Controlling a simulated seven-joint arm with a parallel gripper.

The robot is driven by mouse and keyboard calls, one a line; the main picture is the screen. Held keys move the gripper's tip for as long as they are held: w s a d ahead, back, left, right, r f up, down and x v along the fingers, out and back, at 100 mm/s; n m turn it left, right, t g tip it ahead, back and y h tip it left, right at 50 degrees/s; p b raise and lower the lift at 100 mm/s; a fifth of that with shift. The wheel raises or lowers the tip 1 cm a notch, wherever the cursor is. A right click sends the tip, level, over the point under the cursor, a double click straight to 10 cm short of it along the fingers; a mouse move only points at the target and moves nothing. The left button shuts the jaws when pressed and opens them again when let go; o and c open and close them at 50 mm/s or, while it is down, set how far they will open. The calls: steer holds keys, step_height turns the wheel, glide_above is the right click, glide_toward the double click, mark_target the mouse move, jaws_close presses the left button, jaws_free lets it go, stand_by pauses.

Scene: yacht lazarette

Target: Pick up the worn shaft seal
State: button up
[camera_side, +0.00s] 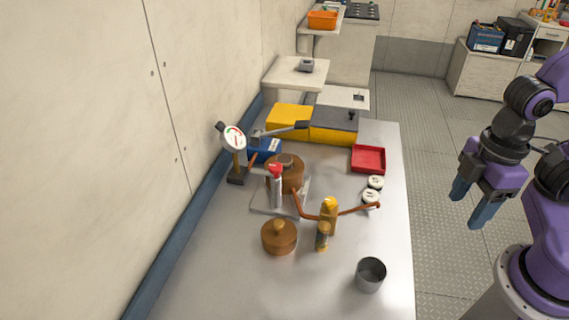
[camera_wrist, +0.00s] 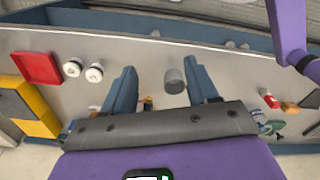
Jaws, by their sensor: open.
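Two small round white pieces with dark centres, possibly shaft seals, sit by the bench's right edge in the side view: one nearer the red tray (camera_side: 375,182) and one just in front of it (camera_side: 370,197). They also show in the wrist view, one on the left (camera_wrist: 72,68) and one to its right (camera_wrist: 94,74). I cannot tell which, if either, is worn. My gripper (camera_side: 470,207) is open and empty, off the bench's right side and apart from both. In the wrist view both blue fingers show with a gap between them (camera_wrist: 161,72).
A red tray (camera_side: 368,160) lies behind the white pieces. A brown pump-like assembly with a pipe (camera_side: 295,202), a brass valve (camera_side: 328,215), a brown lidded pot (camera_side: 279,238) and a grey cup (camera_side: 371,275) stand on the bench (camera_side: 220,285). Yellow boxes (camera_side: 290,117) stand at the back.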

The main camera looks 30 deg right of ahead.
steer(key=w+d+f+n+t+h, duration=0.2)
steer(key=w+d+n+t+h, duration=0.25)
steer(key=w, duration=0.35)
steer(key=n+t+y, duration=0.6)
steer(key=n+t, duration=0.3)
steer(key=n, duration=1.1)
glide_toward(286, 160)
steer(key=shift+h, duration=0.25)
steer(key=shift+x, duration=4.5)
steer(key=shift+a+r, duration=0.1)
steer(key=shift+a, duration=0.05)
steer(key=c, duration=0.8)
steer(key=shift+c, duration=0.2)
